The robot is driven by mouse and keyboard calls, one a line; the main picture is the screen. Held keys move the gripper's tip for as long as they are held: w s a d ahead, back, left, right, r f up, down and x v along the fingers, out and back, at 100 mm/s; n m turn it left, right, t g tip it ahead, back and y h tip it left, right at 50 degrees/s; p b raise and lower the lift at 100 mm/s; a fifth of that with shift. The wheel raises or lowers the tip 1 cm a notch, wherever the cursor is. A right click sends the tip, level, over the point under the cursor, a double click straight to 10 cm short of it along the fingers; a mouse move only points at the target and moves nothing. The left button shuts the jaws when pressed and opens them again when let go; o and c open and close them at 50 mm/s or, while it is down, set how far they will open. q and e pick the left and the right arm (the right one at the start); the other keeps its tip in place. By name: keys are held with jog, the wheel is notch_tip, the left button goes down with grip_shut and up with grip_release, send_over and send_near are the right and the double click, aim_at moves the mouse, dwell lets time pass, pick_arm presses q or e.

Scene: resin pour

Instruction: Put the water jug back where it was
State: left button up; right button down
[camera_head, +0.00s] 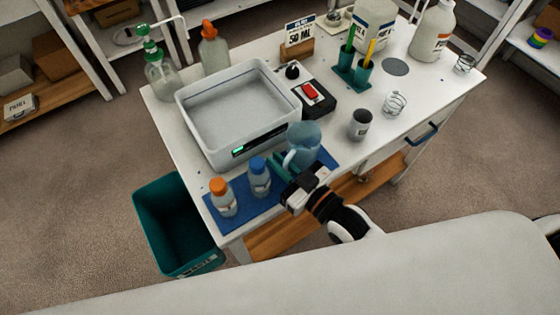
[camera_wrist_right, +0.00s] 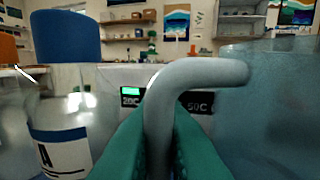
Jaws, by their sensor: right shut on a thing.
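The water jug (camera_head: 305,137) is a translucent blue jug at the right end of the blue mat (camera_head: 237,207), in front of the white basin. My right gripper (camera_head: 285,165) is shut on its handle. In the right wrist view the pale handle (camera_wrist_right: 160,110) sits between the teal fingers of my right gripper (camera_wrist_right: 158,145), and the jug body (camera_wrist_right: 270,110) fills the right side. The jug looks upright; I cannot tell whether its base touches the mat. My left gripper is not in view.
An orange-capped bottle (camera_head: 223,198) and a blue-capped bottle (camera_head: 259,178) stand on the mat left of my right gripper. The white basin (camera_head: 203,147) is behind. A grey cup (camera_head: 360,124) stands to the right. A teal bin (camera_head: 160,225) is on the floor at left.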

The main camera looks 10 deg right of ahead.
jog(key=shift+f, duration=0.1)
jog(key=c, duration=1.8)
grip_release()
jog(key=shift+s+d, duration=0.15)
jog(key=shift+s, duration=0.15)
jog(key=b+v, duration=0.1)
jog(key=v, duration=1)
jog(key=shift+s+d, duration=0.15)
